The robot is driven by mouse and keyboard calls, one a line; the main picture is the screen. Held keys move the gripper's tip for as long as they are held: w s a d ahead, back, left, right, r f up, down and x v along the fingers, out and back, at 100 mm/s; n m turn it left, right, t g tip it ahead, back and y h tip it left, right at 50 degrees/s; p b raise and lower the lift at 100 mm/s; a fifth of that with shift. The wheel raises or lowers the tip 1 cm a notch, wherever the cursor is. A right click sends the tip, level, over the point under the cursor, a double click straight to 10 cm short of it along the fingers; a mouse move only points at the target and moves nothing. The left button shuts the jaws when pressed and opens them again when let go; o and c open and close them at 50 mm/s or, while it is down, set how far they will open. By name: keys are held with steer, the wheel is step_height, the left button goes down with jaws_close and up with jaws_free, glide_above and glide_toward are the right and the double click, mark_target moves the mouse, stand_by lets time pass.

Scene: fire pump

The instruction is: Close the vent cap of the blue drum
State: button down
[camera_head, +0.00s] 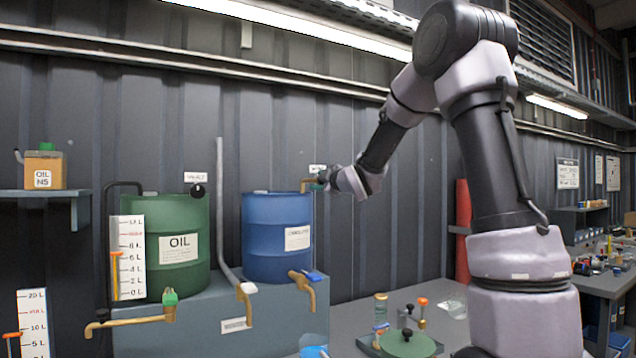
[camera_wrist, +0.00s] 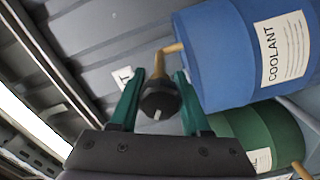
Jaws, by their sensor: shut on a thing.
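The blue drum (camera_head: 277,235), labelled COOLANT, stands on a grey-blue stand in the head view. It also shows at the upper right of the wrist view (camera_wrist: 215,65). A brass vent pipe (camera_head: 306,184) rises from its top and bends toward my gripper (camera_head: 319,184). In the wrist view, the dark round vent cap (camera_wrist: 159,101) sits at the end of the brass neck (camera_wrist: 160,68). My gripper's green fingers (camera_wrist: 159,78) are on either side of the cap, shut on it. The cap is too small to make out in the head view.
A green OIL drum (camera_head: 170,245) with a black-capped vent (camera_head: 198,190) stands left of the blue drum. A grey pipe (camera_head: 221,210) rises between them. Brass taps (camera_head: 303,283) jut from the front. The wall is close behind. A bench (camera_head: 350,312) with small items lies right.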

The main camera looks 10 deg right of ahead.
steer(key=m, duration=0.5)
steer(key=shift+f+m, duration=0.1)
steer(key=shift+m, duration=0.2)
steer(key=m, duration=0.5)
steer(key=shift+d+m, duration=0.1)
steer(key=shift+m, duration=0.2)
steer(key=shift+c, duration=1.8)
jaws_free()
steer(key=v, duration=1)
steer(key=shift+s, duration=0.4)
